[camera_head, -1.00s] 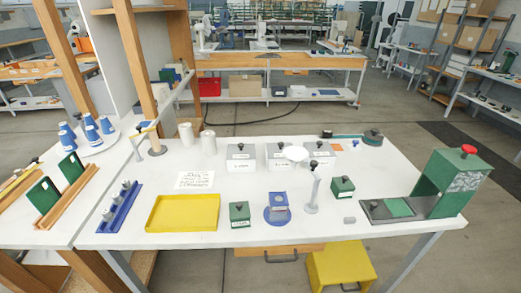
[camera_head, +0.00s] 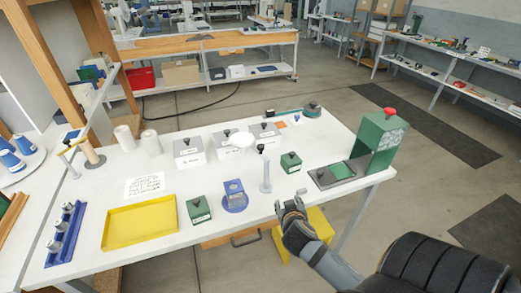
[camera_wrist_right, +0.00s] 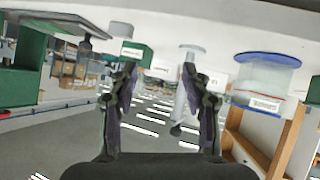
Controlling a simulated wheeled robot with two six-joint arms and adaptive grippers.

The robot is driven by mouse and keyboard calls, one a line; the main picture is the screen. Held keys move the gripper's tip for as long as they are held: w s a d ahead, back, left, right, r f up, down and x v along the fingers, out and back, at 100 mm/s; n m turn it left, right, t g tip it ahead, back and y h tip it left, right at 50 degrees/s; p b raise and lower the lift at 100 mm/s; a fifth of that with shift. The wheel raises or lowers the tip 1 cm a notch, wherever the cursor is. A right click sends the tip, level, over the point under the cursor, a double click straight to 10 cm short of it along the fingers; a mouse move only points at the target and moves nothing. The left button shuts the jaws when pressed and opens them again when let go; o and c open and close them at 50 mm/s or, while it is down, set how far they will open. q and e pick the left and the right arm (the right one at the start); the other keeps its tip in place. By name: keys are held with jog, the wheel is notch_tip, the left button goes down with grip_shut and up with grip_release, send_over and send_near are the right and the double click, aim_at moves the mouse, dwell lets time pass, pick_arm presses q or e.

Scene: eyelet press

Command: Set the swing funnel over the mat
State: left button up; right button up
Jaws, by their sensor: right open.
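The swing funnel is a white round dish (camera_head: 242,140) on a short arm with a black knob, carried by a grey upright post (camera_head: 265,177) near the table's middle front. My right gripper (camera_head: 291,203) is open and empty at the table's front edge, in front of the post. In the right wrist view its fingers (camera_wrist_right: 158,78) are spread, with the grey post (camera_wrist_right: 186,95) partly behind one finger. My left gripper is out of view.
The green press (camera_head: 377,145) with a red knob stands at the right end. A small green box (camera_head: 291,162) stands between post and press. A blue round fixture (camera_head: 235,197), another green box (camera_head: 199,210) and a yellow tray (camera_head: 139,223) lie left. White boxes (camera_head: 188,152) stand behind.

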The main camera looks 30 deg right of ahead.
aim_at(262, 148)
jog(key=w+a+r+n+t+y, duration=0.1)
jog(key=w+r+t+y, duration=0.1)
jog(key=w+r+t, duration=0.75)
jog(key=shift+g, duration=0.75)
jog(key=p+x, duration=0.1)
jog(key=x, duration=0.1)
jog(key=r+p+x, duration=0.1)
jog(key=x, duration=0.2)
jog(key=p+x, duration=0.2)
jog(key=x, duration=0.1)
jog(key=shift+s+r, duration=0.1)
jog(key=shift+r, duration=0.25)
jog(key=shift+w+d+f, duration=0.1)
jog(key=shift+w+d, duration=0.1)
jog(key=shift+w, duration=0.3)
grip_shut()
